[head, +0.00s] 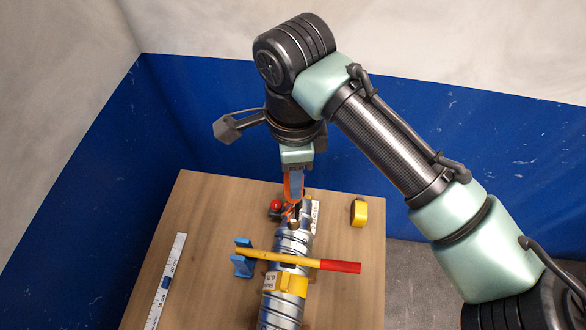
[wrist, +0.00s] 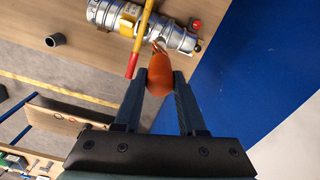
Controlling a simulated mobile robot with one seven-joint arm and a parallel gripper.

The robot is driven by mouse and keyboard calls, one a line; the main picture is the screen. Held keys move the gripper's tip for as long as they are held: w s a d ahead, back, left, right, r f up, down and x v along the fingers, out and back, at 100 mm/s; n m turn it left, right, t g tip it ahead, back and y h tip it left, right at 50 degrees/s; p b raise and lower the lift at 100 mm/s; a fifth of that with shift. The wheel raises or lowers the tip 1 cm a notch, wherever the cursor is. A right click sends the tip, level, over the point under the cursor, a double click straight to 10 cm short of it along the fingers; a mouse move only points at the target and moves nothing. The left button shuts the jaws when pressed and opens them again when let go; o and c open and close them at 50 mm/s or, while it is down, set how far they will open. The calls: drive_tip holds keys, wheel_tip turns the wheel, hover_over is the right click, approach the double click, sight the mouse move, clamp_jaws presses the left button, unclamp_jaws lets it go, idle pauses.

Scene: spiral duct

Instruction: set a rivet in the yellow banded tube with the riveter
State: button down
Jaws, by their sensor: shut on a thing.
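The yellow banded tube is a silvery spiral duct (head: 279,316) lying along the table, with a yellow band (head: 291,285) around it. It also shows in the wrist view (wrist: 104,13). My gripper (head: 293,180) is above the duct's far end, pointing down. It is shut on an orange tool, seemingly the riveter (head: 287,190). In the wrist view the orange body (wrist: 160,76) sits between both fingers, its thin metal end towards the duct. The tool's tip overlaps the duct's far end in the head view; I cannot tell whether they touch. No rivet can be made out.
A yellow bar with a red end (head: 338,266) lies across the duct, a blue piece (head: 243,258) at its left. A yellow tape measure (head: 358,212), a red item (head: 276,205) and a white ruler (head: 166,279) are on the table (head: 200,225). The table's left side is mostly clear.

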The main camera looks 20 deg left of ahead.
drive_tip(key=shift+a+r, duration=0.1)
drive_tip(key=shift+r, duration=0.05)
drive_tip(key=shift+f+b, duration=1.55)
drive_tip(key=shift+f, duration=1.65)
drive_tip(key=shift+p, duration=0.85)
drive_tip(key=shift+f+b, duration=0.3)
drive_tip(key=shift+f, duration=0.2)
drive_tip(key=shift+s+f, duration=0.15)
drive_tip(key=shift+f, duration=0.05)
idle(0.9)
